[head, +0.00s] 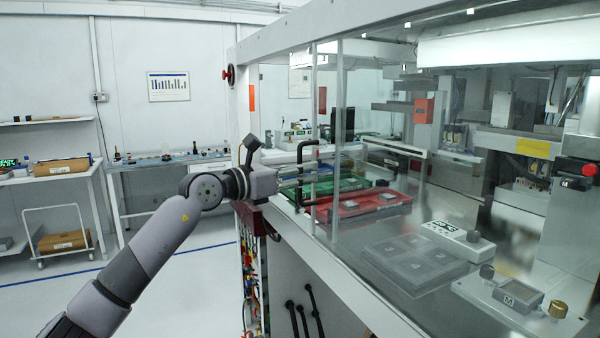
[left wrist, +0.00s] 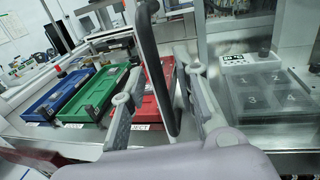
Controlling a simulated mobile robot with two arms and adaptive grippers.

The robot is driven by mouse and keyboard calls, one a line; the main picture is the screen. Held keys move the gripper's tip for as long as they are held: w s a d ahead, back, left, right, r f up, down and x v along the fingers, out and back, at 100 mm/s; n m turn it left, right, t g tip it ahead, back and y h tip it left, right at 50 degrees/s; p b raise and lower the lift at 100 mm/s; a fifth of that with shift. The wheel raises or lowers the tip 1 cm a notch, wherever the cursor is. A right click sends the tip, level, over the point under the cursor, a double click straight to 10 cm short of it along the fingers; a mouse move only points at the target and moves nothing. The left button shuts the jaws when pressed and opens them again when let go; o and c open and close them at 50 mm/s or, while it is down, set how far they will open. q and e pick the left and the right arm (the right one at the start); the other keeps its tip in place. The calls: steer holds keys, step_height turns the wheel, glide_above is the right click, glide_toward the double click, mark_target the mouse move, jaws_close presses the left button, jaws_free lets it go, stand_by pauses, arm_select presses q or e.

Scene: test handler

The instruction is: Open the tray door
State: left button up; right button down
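The tray door (head: 338,120) is a clear glass panel on the front of the machine, with a black bar handle (head: 299,185). My left gripper (head: 302,164) is at the handle in the head view. In the left wrist view, the handle (left wrist: 151,60) runs between the two spread fingers of my left gripper (left wrist: 161,75). The fingers look open, with a gap visible on each side of the bar. Contact cannot be told. Behind the door lie a red tray (head: 347,211), a green tray (left wrist: 95,103) and a blue tray (left wrist: 50,100). My right gripper is not in view.
Right of the trays is a dark numbered plate (left wrist: 262,97), with a white device (head: 457,240) behind it. A side table (head: 180,160) and a cart (head: 62,242) stand at the left. The floor between them and the machine is clear.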

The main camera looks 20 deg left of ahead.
arm_select(q)
steer(key=v, duration=1.2)
stand_by(0.4)
